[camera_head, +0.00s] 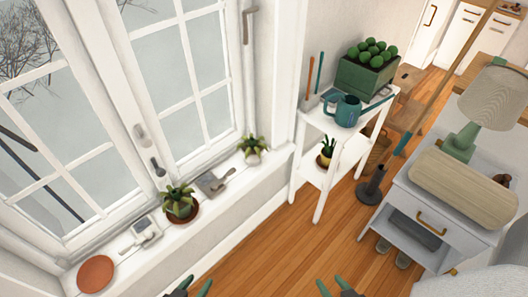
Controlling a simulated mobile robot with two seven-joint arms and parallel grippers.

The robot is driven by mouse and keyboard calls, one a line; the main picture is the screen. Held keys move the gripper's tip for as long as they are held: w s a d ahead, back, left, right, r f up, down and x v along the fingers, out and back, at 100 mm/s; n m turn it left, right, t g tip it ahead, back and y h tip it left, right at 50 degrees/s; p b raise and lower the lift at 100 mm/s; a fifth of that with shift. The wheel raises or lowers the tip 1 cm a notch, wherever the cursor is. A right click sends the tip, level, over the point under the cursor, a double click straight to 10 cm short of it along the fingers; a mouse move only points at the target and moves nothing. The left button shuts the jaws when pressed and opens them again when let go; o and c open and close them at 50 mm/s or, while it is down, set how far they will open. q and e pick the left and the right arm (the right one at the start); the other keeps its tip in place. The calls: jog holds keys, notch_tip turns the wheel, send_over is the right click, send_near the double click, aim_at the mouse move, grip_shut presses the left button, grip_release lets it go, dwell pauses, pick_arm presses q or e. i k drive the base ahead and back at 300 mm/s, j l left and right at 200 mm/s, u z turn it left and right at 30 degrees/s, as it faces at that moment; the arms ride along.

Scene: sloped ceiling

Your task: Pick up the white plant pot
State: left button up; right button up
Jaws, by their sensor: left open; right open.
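The white plant pot (252,158) with a spiky green plant stands upright at the right end of the white windowsill (222,200). My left gripper (196,285) is at the bottom edge of the view, open and empty, well apart from the pot. My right gripper (331,285) is also at the bottom edge, further right, open and empty. Both grippers show only their green fingertips and dark bases. Nothing is between the fingers of either gripper.
A brown-potted plant (181,212), a grey tray (213,183) and a terracotta disc (96,274) share the sill. A white shelf (318,180) with a watering can (347,111) stands right of it. A grey nightstand (432,218) is further right. Wooden floor (290,245) between is clear.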

aim_at(252, 150)
jog(key=i+u, duration=0.1)
jog(key=u, duration=0.25)
jog(key=i+l+u, duration=0.1)
jog(key=u, duration=0.25)
jog(key=i+l+u, duration=0.1)
jog(key=u, duration=0.25)
jog(key=i+l+u, duration=0.1)
jog(key=l, duration=0.2)
jog(key=i+l+u, duration=0.15)
jog(key=l, duration=0.15)
jog(key=i+l+u, duration=0.1)
jog(key=l, duration=0.25)
jog(key=i+l, duration=0.1)
jog(key=l, duration=0.2)
jog(key=i+l, duration=0.15)
jog(key=l, duration=0.15)
